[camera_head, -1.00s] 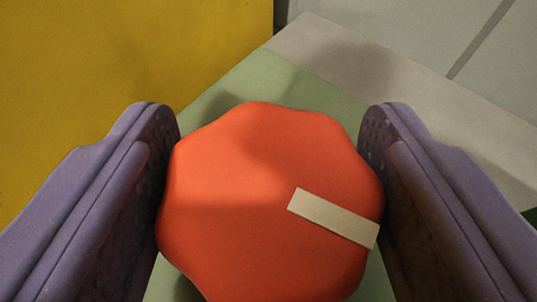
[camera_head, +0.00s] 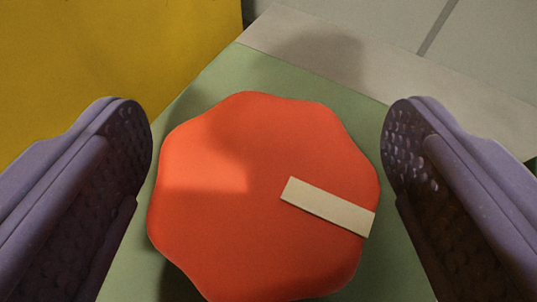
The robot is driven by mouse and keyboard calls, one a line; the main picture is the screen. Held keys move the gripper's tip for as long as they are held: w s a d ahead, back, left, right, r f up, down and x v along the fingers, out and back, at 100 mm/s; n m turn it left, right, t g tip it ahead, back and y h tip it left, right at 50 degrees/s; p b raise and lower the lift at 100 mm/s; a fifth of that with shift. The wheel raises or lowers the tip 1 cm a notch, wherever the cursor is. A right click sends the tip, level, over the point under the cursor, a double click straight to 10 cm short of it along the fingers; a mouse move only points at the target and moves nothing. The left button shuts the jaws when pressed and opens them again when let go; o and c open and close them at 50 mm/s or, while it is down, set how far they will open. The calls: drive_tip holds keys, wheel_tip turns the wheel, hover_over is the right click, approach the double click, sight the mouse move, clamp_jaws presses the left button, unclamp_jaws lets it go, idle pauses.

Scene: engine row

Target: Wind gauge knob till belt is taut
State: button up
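The orange-red gauge knob (camera_head: 240,200) has a lobed rim and fills the middle of the camera_head view. A cream pointer strip (camera_head: 328,207) on its face runs from right of centre toward the lower right rim. My gripper (camera_head: 268,150) has its two purple padded fingers on either side of the knob. Green shows between the knob and the right finger; a narrower gap shows at the left finger. The gripper is open and holds nothing. The belt is not in view.
The knob stands over a green panel (camera_head: 262,78). A yellow surface (camera_head: 110,70) fills the upper left. A beige strip (camera_head: 340,52) and grey tiled floor (camera_head: 485,50) lie at the upper right.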

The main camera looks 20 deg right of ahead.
drive_tip(key=shift+r, duration=0.1)
drive_tip(key=shift+s+a+r, duration=0.1)
drive_tip(key=shift+s+r, duration=0.05)
drive_tip(key=shift+s, duration=0.15)
drive_tip(key=p+v, duration=0.2)
drive_tip(key=v, duration=0.5)
drive_tip(key=shift+s, duration=0.1)
